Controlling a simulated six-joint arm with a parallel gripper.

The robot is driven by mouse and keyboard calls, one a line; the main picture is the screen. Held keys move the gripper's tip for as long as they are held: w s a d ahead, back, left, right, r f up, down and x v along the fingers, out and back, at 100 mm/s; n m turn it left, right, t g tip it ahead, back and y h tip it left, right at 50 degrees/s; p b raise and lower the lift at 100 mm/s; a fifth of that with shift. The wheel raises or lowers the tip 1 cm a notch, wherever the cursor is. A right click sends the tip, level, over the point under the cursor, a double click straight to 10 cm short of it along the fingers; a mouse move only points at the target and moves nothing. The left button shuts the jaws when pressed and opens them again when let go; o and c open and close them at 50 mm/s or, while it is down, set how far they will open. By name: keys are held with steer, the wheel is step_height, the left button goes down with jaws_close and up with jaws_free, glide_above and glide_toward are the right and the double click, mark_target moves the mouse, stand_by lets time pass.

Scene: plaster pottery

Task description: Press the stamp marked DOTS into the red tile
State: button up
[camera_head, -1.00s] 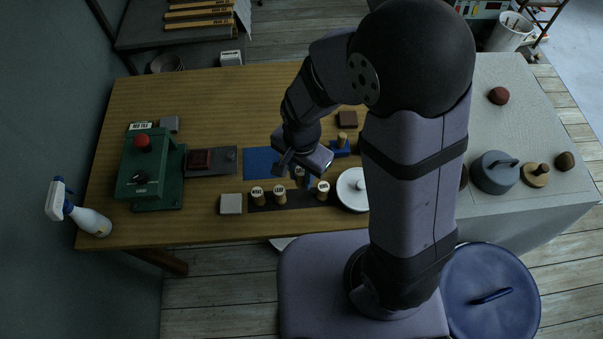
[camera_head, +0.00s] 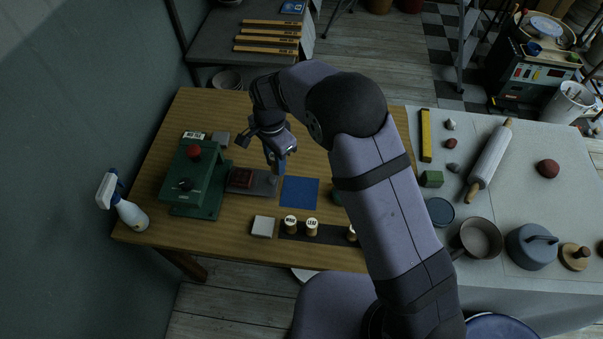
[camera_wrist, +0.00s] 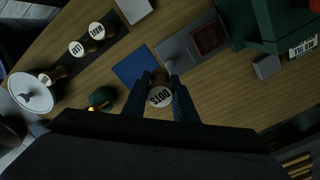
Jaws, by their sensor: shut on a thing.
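My gripper (camera_head: 278,160) is shut on the DOTS stamp (camera_wrist: 160,97), whose round pale top with the word DOTS faces the wrist camera between my fingers (camera_wrist: 162,82). In the head view my gripper hangs over the table near the right end of the grey tray, and it mostly hides the stamp. The red tile (camera_head: 241,177) is a dark red square on the grey tray (camera_head: 263,185), left of my gripper. The tile also shows in the wrist view (camera_wrist: 208,38), up and right of the stamp and apart from it.
A green press (camera_head: 198,182) with a red knob stands left of the tile. A blue mat (camera_head: 299,191) lies right of the tray. The WAVE stamp (camera_head: 291,224) and LEAF stamp (camera_head: 311,226) stand on a dark strip. A pale block (camera_head: 263,227) is beside them.

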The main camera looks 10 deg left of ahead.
steer(key=w+a+p, duration=0.1)
steer(key=a, duration=1)
steer(key=shift+a+f, duration=0.25)
steer(key=shift+f, duration=0.1)
steer(key=b, duration=0.3)
glide_above(242, 177)
steer(key=shift+f, duration=2.85)
steer(key=shift+f+b, duration=0.45)
steer(key=shift+f, duration=0.2)
steer(key=shift+r, duration=0.1)
step_height(242, 177, up, 7)
steer(key=p, duration=0.4)
steer(key=shift+w, duration=0.1)
